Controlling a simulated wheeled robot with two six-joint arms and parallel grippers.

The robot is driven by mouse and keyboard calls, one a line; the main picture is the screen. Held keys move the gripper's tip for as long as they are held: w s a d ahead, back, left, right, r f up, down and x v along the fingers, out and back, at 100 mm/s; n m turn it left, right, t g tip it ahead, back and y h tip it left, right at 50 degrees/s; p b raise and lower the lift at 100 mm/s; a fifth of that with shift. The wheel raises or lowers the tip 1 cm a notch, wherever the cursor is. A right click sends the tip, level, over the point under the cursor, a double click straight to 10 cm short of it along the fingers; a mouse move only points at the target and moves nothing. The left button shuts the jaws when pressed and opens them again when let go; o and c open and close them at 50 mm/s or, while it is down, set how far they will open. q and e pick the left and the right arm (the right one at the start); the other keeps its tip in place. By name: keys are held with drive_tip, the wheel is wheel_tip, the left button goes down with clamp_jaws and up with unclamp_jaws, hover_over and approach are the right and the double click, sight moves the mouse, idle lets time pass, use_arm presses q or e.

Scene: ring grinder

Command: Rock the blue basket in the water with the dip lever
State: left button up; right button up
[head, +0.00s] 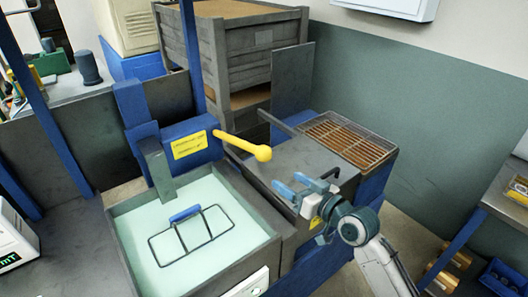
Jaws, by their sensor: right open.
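The dip lever (235,142) is a yellow bar with a round knob at its end. It sticks out to the right from a blue housing with a yellow label, above the right side of the water tank (268,240). The blue basket (185,214) shows as a blue grip on a dark wire frame in the pale water; its lower part cannot be made out. My right gripper (292,185) is open and empty, below and to the right of the lever's knob and apart from it, over the grey bench. My left gripper is not in view.
A wire rack over a brown tray (350,138) lies on the bench beyond my right gripper. A large grey wooden crate (236,60) stands behind the lever. A blue post (192,50) rises by the housing. The floor at right is partly clear.

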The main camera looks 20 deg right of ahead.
sight(270, 158)
drive_tip(key=shift+t, duration=0.4)
drive_tip(key=w+a+r+p, duration=0.1)
drive_tip(key=w, duration=0.2)
drive_tip(key=w+a+p, duration=0.1)
drive_tip(key=w, duration=0.2)
drive_tip(key=w+a+r+p, duration=0.1)
drive_tip(key=w, duration=0.2)
drive_tip(key=shift+w+a+r, duration=0.25)
drive_tip(key=shift+a+r, duration=0.05)
drive_tip(key=shift+a, duration=0.05)
drive_tip(key=shift+w+a+f, duration=0.1)
drive_tip(key=shift+w+a, duration=0.15)
drive_tip(key=shift+w, duration=0.35)
